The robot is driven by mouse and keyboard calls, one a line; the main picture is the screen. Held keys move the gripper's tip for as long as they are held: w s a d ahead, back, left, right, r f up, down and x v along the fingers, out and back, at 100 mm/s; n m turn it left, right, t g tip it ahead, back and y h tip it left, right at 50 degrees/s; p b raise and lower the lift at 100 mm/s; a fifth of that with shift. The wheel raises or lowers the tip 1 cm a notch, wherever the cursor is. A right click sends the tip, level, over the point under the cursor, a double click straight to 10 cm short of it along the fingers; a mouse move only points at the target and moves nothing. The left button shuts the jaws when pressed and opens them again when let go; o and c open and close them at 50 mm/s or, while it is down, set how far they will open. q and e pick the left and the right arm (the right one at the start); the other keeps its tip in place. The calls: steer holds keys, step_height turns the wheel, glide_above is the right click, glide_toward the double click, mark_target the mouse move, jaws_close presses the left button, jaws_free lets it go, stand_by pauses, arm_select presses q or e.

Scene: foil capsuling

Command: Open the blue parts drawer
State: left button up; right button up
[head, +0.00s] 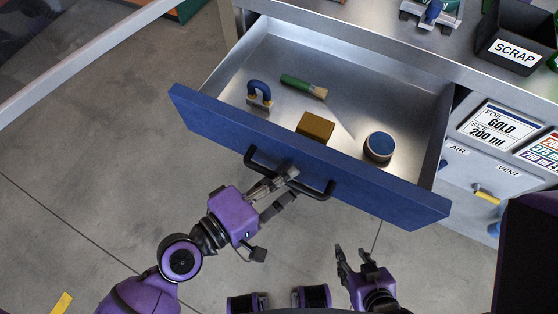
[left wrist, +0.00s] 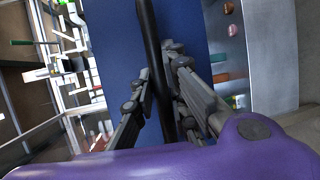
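The blue-fronted drawer (head: 215,121) is pulled out from under the steel bench in the head view. Its blue face also shows in the left wrist view (left wrist: 115,60). A black bar handle (head: 318,192) runs along the front. My left gripper (head: 291,182) is at the middle of that handle. In the left wrist view its two fingers (left wrist: 160,72) close in on the handle bar (left wrist: 148,25) from both sides, with the bar between them. My right gripper (head: 354,256) is open and empty, low in front of the drawer.
Inside the drawer are a blue-handled tool (head: 259,93), a green-handled brush (head: 302,87), a brown block (head: 316,127) and a round blue-topped tin (head: 379,147). A black scrap bin (head: 512,50) stands on the bench. A panel with AIR and VENT labels (head: 490,165) is at right.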

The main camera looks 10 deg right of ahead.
arm_select(q)
steer(key=shift+o, duration=1.6)
arm_select(e)
steer(key=shift+s, duration=0.15)
arm_select(q)
steer(key=v, duration=1.2)
arm_select(e)
steer(key=shift+s, duration=0.1)
